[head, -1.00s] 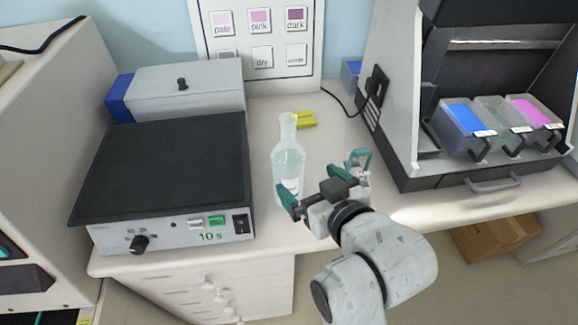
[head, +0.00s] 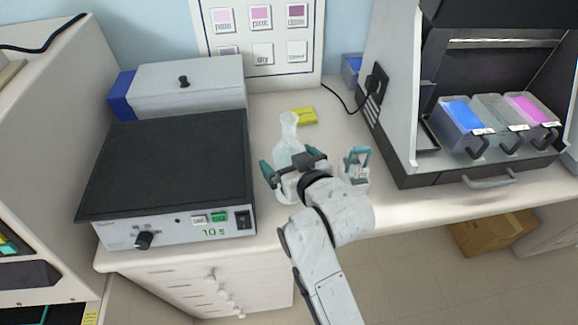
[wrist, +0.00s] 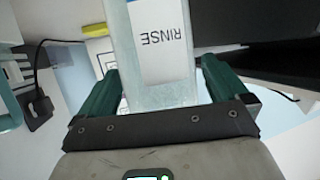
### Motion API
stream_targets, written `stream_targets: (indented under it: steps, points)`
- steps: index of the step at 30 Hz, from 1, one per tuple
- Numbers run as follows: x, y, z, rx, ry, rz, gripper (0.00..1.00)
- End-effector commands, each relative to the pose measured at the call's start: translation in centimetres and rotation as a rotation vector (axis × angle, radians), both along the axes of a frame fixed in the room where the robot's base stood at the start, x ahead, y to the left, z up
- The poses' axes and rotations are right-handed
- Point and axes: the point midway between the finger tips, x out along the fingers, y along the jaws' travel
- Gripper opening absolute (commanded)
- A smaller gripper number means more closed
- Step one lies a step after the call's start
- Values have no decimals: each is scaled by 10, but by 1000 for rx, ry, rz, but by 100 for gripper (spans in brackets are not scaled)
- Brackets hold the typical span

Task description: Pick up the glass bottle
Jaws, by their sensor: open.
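The glass bottle (head: 290,134) stands upright on the bench in the head view, clear with a narrow neck. My gripper (head: 292,163) is in front of it and hides part of its body. In the wrist view the bottle (wrist: 127,45) shows a white label reading RINSE. It lies between the two green fingers of my gripper (wrist: 155,88), which are open, with a gap visible on at least the left side. Whether either finger touches the glass I cannot tell.
A heater box (head: 168,165) with a black top stands left of the bottle. A small teal-handled holder (head: 356,165) stands close on the right. A yellow block (head: 303,116) lies behind the bottle. A cabinet with staining trays (head: 505,125) is further right.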

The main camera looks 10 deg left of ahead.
Motion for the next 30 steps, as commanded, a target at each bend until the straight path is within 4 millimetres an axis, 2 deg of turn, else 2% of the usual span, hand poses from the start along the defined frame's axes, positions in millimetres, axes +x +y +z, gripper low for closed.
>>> stream_targets:
  steps: [4,30]
  points:
    - [0,0,0,0,0,0,100]
    - [0,0,0,0,0,0,17]
